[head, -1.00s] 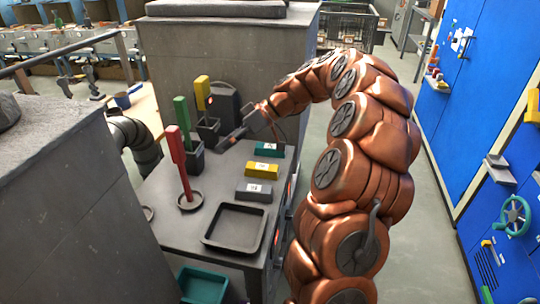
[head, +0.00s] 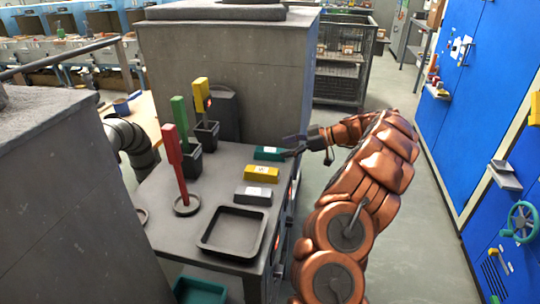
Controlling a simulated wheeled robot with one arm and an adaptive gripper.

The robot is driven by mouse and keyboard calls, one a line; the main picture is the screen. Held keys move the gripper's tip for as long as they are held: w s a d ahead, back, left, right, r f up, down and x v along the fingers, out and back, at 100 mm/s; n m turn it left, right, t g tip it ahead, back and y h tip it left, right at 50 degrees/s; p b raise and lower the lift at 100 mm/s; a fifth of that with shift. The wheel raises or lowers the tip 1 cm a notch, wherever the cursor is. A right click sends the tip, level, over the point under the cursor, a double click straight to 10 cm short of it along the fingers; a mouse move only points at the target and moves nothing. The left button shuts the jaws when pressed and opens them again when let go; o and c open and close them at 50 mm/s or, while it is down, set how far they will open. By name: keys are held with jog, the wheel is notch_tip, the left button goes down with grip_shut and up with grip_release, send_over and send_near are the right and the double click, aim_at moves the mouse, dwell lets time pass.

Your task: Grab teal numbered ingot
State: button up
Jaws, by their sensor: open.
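The teal ingot (head: 269,154) lies at the back of a row of ingots near the right edge of the grey table (head: 228,162). My gripper (head: 290,149) is open at the right end of the teal ingot, with its fingers pointing left. I cannot tell whether the fingers touch it. A yellow ingot (head: 261,174) with a white label lies in front of the teal one. A grey ingot (head: 253,194) with a white label lies in front of that. Any number on the teal ingot is too small to read.
A dark empty tray (head: 205,245) sits at the table's front. A red tool (head: 174,160) stands in a round dish; green (head: 180,122) and yellow (head: 202,96) tools stand in dark holders at the left. A large grey block (head: 228,60) rises behind the table.

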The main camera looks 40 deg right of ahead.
aim_at(276, 150)
jog(key=shift+p+x, duration=0.55)
jog(key=shift+x, duration=2.75)
grip_shut()
